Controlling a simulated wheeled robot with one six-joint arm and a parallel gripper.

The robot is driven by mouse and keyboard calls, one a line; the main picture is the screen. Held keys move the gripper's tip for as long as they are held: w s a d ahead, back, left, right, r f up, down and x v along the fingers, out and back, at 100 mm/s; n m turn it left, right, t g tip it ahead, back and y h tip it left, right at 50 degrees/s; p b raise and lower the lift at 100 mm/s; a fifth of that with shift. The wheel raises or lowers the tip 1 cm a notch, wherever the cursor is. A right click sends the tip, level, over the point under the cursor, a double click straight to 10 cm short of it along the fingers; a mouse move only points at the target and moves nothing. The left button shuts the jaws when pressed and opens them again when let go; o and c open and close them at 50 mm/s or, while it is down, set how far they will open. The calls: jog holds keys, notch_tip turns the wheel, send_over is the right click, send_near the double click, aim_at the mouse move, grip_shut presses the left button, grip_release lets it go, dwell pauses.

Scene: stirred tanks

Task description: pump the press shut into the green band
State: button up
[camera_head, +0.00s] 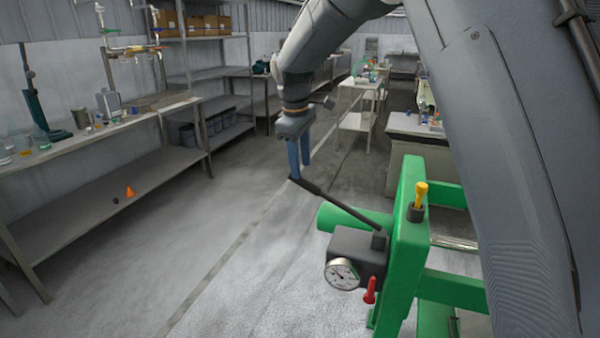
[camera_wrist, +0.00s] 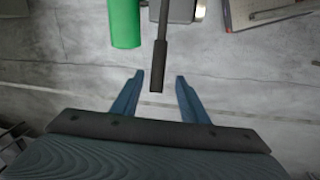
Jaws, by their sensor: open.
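The green press (camera_head: 405,235) stands at the right in the head view, with a dark pump block (camera_head: 357,250) on its near end. A round white gauge (camera_head: 342,273) sits on the block; its needle and bands are too small to read. A black pump lever (camera_head: 340,204) slopes up and left from the block. My gripper (camera_head: 298,172) is at the lever's free end, with blue fingers pointing down. In the wrist view the lever's dark grip (camera_wrist: 157,75) ends between the open fingertips (camera_wrist: 158,80), apart from both.
A red handle (camera_head: 370,290) hangs below the block, and a yellow-topped knob (camera_head: 420,194) stands on the press frame. A green cylinder (camera_wrist: 124,22) lies beside the lever. A bench (camera_head: 100,130) runs along the left.

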aim_at(300, 181)
jog(key=shift+w+a, duration=0.3)
jog(key=shift+a, duration=0.1)
jog(key=shift+w+d+f+p, duration=0.15)
jog(key=shift+f+p, duration=0.3)
jog(key=shift+f, duration=0.75)
jog(key=shift+w+d+f+p, duration=0.1)
jog(key=shift+w+f+p, duration=0.25)
jog(key=shift+f, duration=0.8)
jog(key=shift+w+d+f+p, duration=0.1)
jog(key=shift+f+p, duration=0.4)
jog(key=shift+f, duration=0.7)
grip_shut()
